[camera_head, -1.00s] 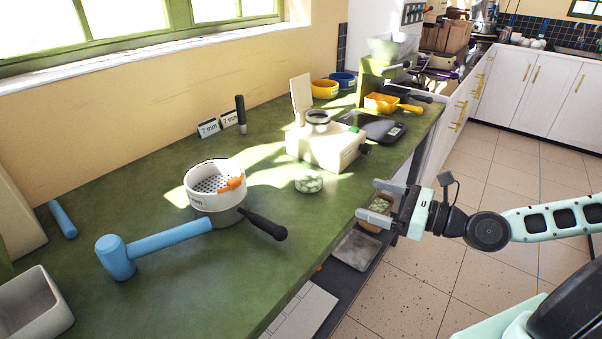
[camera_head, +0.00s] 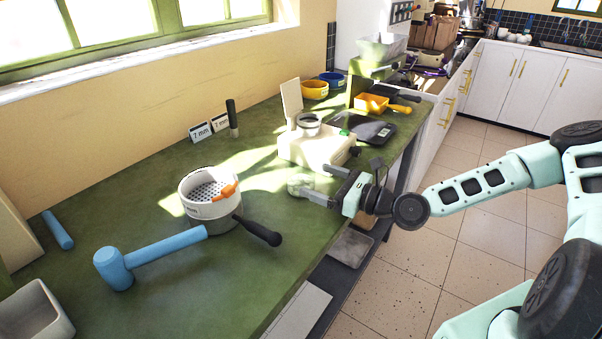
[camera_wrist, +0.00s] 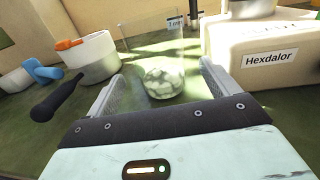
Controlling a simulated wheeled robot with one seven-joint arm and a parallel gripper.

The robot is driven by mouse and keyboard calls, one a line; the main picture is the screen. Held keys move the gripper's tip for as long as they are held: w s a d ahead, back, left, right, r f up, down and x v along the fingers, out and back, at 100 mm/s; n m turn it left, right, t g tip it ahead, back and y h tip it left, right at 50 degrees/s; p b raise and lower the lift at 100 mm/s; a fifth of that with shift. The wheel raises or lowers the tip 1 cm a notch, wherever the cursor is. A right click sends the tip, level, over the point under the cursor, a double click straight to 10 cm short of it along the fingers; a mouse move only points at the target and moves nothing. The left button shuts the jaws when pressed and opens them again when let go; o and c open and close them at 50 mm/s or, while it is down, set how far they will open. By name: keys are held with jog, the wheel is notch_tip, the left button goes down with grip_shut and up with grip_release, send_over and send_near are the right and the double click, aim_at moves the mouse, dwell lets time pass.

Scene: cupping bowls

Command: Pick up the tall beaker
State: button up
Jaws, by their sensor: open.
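The tall beaker is clear glass with pale greenish-white pieces at its bottom. It stands upright on the green counter (camera_head: 262,250); in the head view mainly its pale base (camera_head: 299,182) shows. In the wrist view the beaker (camera_wrist: 164,78) stands straight ahead, lined up between the fingers. My gripper (camera_head: 316,181) is open and low over the counter, its fingers pointing left at the beaker. In the wrist view my gripper (camera_wrist: 162,88) has one finger on either side of the beaker's line. How far the fingers reach around the glass, and any touch, I cannot tell.
A cream box labelled Hexdalor (camera_wrist: 262,52) stands close right of the beaker. A white perforated pot (camera_head: 203,207) with a black handle stands to the left, with a blue mallet (camera_head: 150,256) beyond. A black scale (camera_head: 365,127) lies behind. The counter's front edge runs below my gripper.

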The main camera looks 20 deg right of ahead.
aim_at(301, 174)
jog(key=p+x, duration=0.1)
jog(key=x, duration=0.4)
jog(key=shift+w+a, duration=0.25)
jog(key=c, duration=1.1)
